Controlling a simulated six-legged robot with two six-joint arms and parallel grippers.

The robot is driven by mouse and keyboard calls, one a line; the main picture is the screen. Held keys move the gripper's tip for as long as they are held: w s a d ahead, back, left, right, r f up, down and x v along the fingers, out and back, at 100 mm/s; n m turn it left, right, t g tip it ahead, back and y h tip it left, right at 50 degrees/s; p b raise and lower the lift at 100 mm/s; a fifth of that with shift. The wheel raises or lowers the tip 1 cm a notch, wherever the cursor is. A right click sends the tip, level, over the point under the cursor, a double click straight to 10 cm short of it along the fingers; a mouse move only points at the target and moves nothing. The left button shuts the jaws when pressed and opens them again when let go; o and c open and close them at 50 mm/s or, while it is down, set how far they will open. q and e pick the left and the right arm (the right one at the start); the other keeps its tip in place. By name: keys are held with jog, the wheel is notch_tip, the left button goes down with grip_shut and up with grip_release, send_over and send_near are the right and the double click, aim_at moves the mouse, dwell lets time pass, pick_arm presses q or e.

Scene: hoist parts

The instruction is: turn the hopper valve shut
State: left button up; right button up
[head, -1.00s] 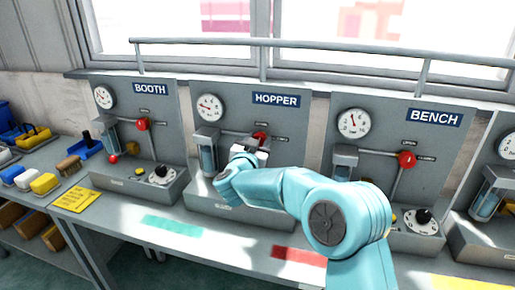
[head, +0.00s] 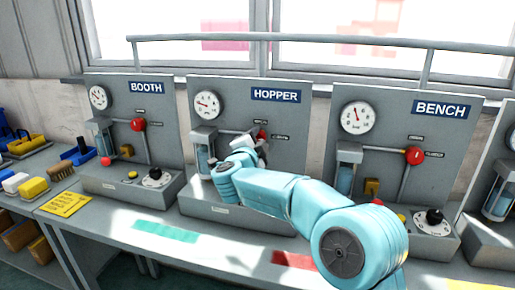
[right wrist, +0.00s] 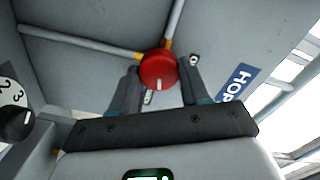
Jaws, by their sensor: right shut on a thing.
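The HOPPER panel (head: 228,95) stands in the middle of the head view. Its valve is a red round knob (head: 262,133) on grey pipes, partly hidden by my right gripper (head: 256,144). In the right wrist view the knob (right wrist: 158,69) sits between the two dark fingers of my right gripper (right wrist: 158,84), which is shut on it. A short pale mark shows on the knob's face. The HOPPER gauge (head: 208,105) is above and left of the valve. My left gripper is not in view.
The BOOTH panel (head: 118,95) is to the left and the BENCH panel (head: 395,110) to the right, each with its own red knob. A black selector dial (right wrist: 15,122) shows in the wrist view. Brushes and boxes lie at far left.

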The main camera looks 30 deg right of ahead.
jog(key=shift+f+m+b, duration=0.1)
jog(key=shift+m+b, duration=0.75)
jog(key=shift+m, duration=0.65)
jog(key=o, duration=1.1)
jog(key=shift+c, duration=0.2)
jog(key=b+v, duration=0.1)
jog(key=v, duration=1.5)
jog(key=shift+s, duration=0.2)
jog(key=shift+a, duration=0.1)
